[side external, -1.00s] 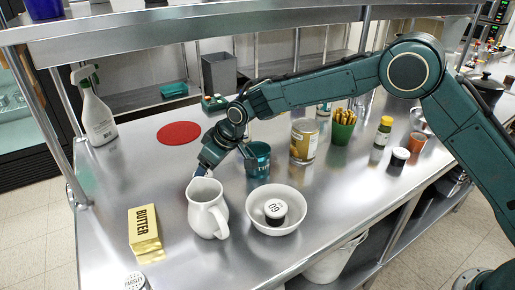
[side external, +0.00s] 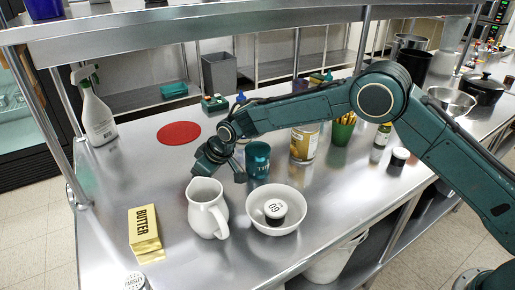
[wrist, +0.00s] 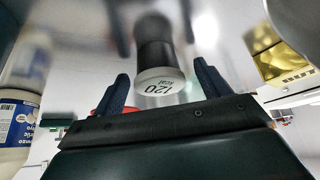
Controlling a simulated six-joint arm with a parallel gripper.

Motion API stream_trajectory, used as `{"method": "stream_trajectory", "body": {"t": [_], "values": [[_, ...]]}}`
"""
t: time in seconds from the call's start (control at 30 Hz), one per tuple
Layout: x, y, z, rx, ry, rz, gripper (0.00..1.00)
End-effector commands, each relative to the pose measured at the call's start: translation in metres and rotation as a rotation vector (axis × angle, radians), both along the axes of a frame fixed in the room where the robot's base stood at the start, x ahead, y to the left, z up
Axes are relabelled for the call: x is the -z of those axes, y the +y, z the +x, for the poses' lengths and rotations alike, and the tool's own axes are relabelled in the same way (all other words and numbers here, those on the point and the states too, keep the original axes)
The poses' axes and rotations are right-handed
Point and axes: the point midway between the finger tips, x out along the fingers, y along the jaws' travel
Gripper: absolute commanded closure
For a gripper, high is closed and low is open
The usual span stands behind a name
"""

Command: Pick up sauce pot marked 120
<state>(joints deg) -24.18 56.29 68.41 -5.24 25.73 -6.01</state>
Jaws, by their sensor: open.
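The sauce pot marked 120 (wrist: 160,80) shows in the wrist view as a dark cylinder with a pale end reading 120. It lies between the two fingers of my gripper (wrist: 161,72), with visible gaps at both sides. My gripper is open and holds nothing. In the side view my gripper (side external: 222,167) is low over the steel counter, behind the white pitcher (side external: 207,208) and left of the teal mug (side external: 257,160). The 120 pot cannot be made out there. Another dark pot with a white marked lid (side external: 275,210) sits in the white bowl (side external: 291,224).
The butter box (side external: 144,233) lies at the front left, and the spray bottle (side external: 95,110) stands at the back left. A red round mat (side external: 179,133) lies flat behind my gripper. A tan can (side external: 304,145) stands right of the mug. A labelled bottle (wrist: 17,120) edges the wrist view.

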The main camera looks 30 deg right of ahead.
Motion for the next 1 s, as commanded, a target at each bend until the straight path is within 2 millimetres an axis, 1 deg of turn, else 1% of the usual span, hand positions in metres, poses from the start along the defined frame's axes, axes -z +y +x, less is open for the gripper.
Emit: {"method": "stream_trajectory", "body": {"t": [0.53,0.57,0.6,0.67,0.7,0.77,0.8,1.0], "values": [[0.0015,0.0005,0.0008,0.0,-0.001,0.001,0.24],[0.0015,0.0005,0.0008,0.0,-0.001,0.001,0.26],[0.0015,0.0005,0.0008,0.0,-0.001,0.001,0.34],[0.0015,0.0005,0.0008,0.0,-0.001,0.001,0.46],[0.0015,0.0005,0.0008,0.0,-0.001,0.001,0.54],[0.0014,0.0006,0.0008,0.0,-0.001,0.001,0.66],[0.0015,0.0005,0.0008,0.0,-0.001,0.001,0.73],[0.0012,0.0006,0.001,0.0,-0.001,0.001,0.73]]}}
